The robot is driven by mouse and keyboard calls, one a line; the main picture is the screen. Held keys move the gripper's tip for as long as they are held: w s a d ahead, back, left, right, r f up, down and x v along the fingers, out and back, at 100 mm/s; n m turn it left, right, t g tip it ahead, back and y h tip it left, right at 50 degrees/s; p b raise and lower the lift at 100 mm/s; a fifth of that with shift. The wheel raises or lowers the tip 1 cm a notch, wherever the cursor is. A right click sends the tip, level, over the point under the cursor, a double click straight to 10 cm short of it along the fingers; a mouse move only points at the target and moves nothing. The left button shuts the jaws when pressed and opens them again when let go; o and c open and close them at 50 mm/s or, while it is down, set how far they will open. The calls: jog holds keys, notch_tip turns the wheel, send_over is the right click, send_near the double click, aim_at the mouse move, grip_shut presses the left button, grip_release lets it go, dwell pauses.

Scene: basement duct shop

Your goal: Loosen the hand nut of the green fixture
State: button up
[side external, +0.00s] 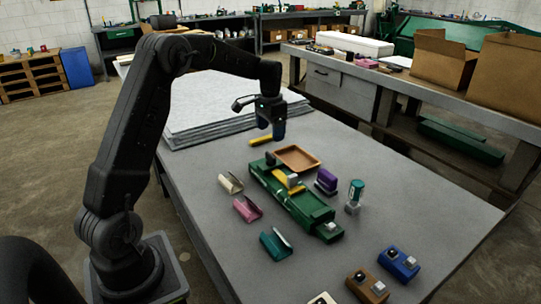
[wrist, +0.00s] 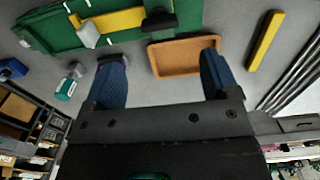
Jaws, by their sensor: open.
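The green fixture (side external: 312,212) lies on the grey table, a long green body with a yellow strip and a pale block on it. In the wrist view the fixture (wrist: 50,30) fills the upper left. A dark knob (wrist: 160,19) sits at its end there; I cannot tell for sure whether this is the hand nut. My gripper (side external: 271,133) hangs above the table beyond the far end of the fixture, near a loose yellow bar (side external: 261,142). In the wrist view my gripper (wrist: 161,58) has its fingers wide apart, with nothing held between them.
A brown tray (side external: 315,165) lies right beside the fixture. A purple item (side external: 326,178) and a teal-topped item (side external: 356,187) stand to its right. Pink (side external: 247,209), cream (side external: 230,183) and teal (side external: 275,244) pieces lie to its left. Grey sheets (side external: 205,100) are stacked behind.

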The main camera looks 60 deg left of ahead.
aim_at(271, 155)
notch_tip(271, 155, down, 10)
jog(key=shift+r, duration=0.25)
jog(key=c, duration=0.9)
